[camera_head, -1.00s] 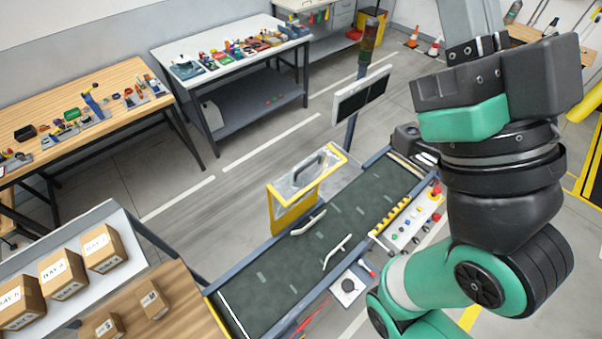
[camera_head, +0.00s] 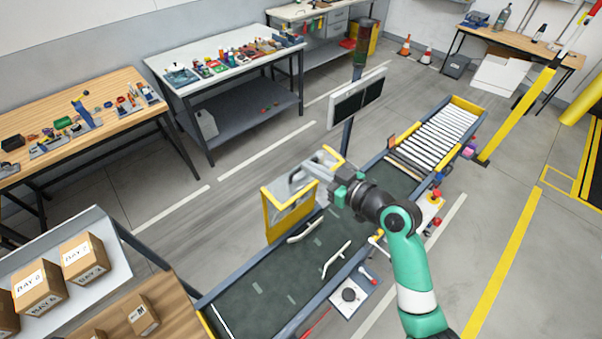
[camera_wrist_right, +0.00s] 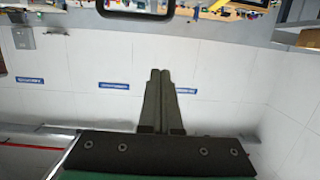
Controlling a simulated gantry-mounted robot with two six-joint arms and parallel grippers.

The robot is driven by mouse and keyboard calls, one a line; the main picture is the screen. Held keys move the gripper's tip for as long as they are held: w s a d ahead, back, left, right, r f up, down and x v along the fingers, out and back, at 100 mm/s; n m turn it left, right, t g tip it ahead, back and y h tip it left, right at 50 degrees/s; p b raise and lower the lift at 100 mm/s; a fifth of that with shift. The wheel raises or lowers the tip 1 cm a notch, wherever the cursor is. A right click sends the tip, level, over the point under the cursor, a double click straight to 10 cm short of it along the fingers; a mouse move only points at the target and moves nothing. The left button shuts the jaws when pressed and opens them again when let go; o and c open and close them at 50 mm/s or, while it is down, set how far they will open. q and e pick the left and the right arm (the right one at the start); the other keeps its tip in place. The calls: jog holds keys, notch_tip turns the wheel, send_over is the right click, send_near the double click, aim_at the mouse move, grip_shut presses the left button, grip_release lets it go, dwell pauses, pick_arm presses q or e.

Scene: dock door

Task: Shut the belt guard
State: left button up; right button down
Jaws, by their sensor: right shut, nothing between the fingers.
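The belt guard (camera_head: 268,222), a yellow-framed panel with a clear top and a grey arched handle, stands raised at the far-left side of the dark green conveyor belt (camera_head: 262,292). My right gripper (camera_head: 332,182) is at the right edge of the guard, close to its handle, above the belt. In the right wrist view its two fingers (camera_wrist_right: 158,75) are together with nothing between them. A dark rounded bar lies beyond the fingertips at the top of that view; I cannot tell whether it is the guard's handle. My left gripper is not in view.
A screen on a post (camera_head: 358,98) stands behind the belt. Rollers (camera_head: 433,140) continue the belt at the upper right. Two pale bars (camera_head: 336,258) lie over the belt. A control panel (camera_head: 430,208) is along the near side. Boxes (camera_head: 84,257) stand at the lower left.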

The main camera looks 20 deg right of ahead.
aim_at(300, 170)
jog(key=w+f+b, duration=0.1)
jog(key=w+b, duration=0.1)
jog(key=b, duration=0.1)
jog(key=w+f+b, duration=0.1)
jog(key=w+b, duration=0.1)
jog(key=b, duration=0.1)
jog(key=w+f+b, duration=0.1)
jog(key=w+b, duration=0.1)
jog(key=b, duration=0.1)
jog(key=shift+w+a+f+b, duration=0.15)
jog(key=shift+w+f+b, duration=0.05)
jog(key=shift+f+b, duration=0.2)
jog(key=shift+w+a+r, duration=0.15)
jog(key=shift+w, duration=0.4)
jog(key=shift+w+a+r, duration=0.1)
jog(key=shift+w+a, duration=0.05)
jog(key=shift+w, duration=0.35)
jog(key=shift+w+f+p, duration=0.15)
jog(key=shift+p, duration=0.2)
jog(key=shift+s+d+f+p, duration=0.2)
jog(key=shift+s+f, duration=0.4)
jog(key=shift+s, duration=0.1)
jog(key=shift+s+d+f+p, duration=0.2)
jog(key=shift+s+f, duration=0.35)
jog(key=shift+s, duration=0.15)
